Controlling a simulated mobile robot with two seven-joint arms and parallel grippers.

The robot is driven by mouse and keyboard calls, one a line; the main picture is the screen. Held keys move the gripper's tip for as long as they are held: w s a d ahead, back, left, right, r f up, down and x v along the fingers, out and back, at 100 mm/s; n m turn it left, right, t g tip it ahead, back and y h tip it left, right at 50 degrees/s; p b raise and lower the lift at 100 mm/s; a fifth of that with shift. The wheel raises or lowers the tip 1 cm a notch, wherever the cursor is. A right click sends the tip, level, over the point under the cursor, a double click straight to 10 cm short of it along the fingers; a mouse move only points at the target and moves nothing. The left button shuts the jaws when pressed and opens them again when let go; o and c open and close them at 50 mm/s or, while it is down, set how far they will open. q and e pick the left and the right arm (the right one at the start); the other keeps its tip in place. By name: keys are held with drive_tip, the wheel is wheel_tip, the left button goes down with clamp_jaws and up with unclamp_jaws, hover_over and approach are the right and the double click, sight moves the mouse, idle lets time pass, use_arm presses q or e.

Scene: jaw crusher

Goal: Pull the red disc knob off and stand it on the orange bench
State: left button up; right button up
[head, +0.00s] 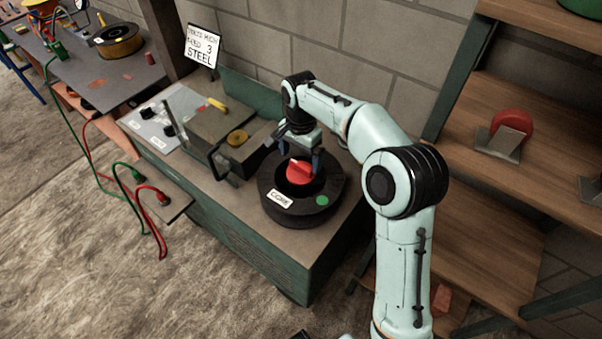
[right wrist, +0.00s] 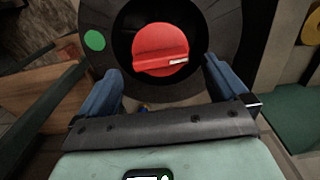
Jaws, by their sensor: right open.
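The red disc knob (head: 299,173) sits in the middle of a thick black ring (head: 277,213) on the green machine's top. In the right wrist view the knob (right wrist: 160,48) shows a raised grip bar with a small white mark. My right gripper (head: 301,158) hangs just over the knob. In the right wrist view its two blue fingers (right wrist: 164,78) are apart, with the knob ahead of and between their tips, and nothing is held. I cannot clearly pick out an orange bench. My left gripper is not in view.
The ring has a white label and a green dot (head: 322,200). Another red disc (head: 512,123) leans in a metal holder on the wooden shelf (head: 560,110) at right. A sign (head: 203,45) stands behind the machine. Cables hang at left, near a grey table (head: 95,75).

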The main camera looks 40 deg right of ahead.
sight(301, 165)
wheel_tip(301, 165, down, 5)
drive_tip(key=shift+r+b, duration=0.1)
drive_tip(key=shift+b, duration=0.85)
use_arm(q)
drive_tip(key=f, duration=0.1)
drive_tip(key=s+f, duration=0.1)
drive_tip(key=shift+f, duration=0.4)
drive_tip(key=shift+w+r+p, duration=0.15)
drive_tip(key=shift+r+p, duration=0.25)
use_arm(e)
drive_tip(key=shift+c, duration=0.3)
drive_tip(key=c, duration=1.2)
drive_tip(key=shift+o, duration=0.2)
drive_tip(key=shift+r+p, duration=2.1)
drive_tip(key=shift+r, duration=0.9)
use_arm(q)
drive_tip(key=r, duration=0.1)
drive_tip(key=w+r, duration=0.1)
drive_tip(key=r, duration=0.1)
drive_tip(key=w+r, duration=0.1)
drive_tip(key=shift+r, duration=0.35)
